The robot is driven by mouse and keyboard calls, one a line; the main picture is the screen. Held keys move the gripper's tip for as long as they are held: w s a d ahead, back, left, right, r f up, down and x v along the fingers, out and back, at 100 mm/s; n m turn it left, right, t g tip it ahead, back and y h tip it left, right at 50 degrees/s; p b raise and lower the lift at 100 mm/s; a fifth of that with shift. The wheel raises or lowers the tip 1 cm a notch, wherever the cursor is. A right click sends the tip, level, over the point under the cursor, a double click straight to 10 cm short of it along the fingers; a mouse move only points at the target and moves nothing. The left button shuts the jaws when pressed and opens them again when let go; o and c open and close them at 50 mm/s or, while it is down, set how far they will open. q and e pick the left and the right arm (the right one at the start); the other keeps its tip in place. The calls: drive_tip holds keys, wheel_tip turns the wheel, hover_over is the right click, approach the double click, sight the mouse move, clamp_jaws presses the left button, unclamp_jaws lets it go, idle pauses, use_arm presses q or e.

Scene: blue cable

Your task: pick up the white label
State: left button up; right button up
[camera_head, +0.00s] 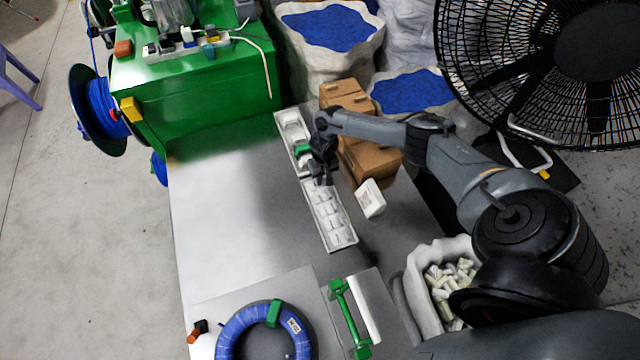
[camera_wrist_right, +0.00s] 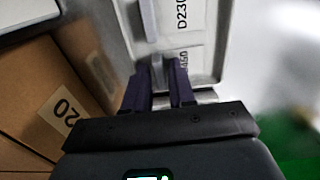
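A long white tray of white labels (camera_head: 330,217) lies on the steel table. A white label printed D230 (camera_wrist_right: 187,15) lies flat in the tray beyond the fingers, with another printed label partly hidden behind a fingertip. My left gripper is not in view.
Cardboard boxes (camera_head: 372,160) stand right of the gripper, with a white block (camera_head: 370,199) near them. A second white tray (camera_head: 291,124) lies behind. A blue cable coil (camera_head: 240,325) and a green-ended holder (camera_head: 348,318) lie at the front. The table's left half (camera_head: 225,220) is clear.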

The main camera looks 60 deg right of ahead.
drive_tip(key=shift+c, duration=0.3)
clamp_jaws()
drive_tip(key=shift+r, duration=0.2)
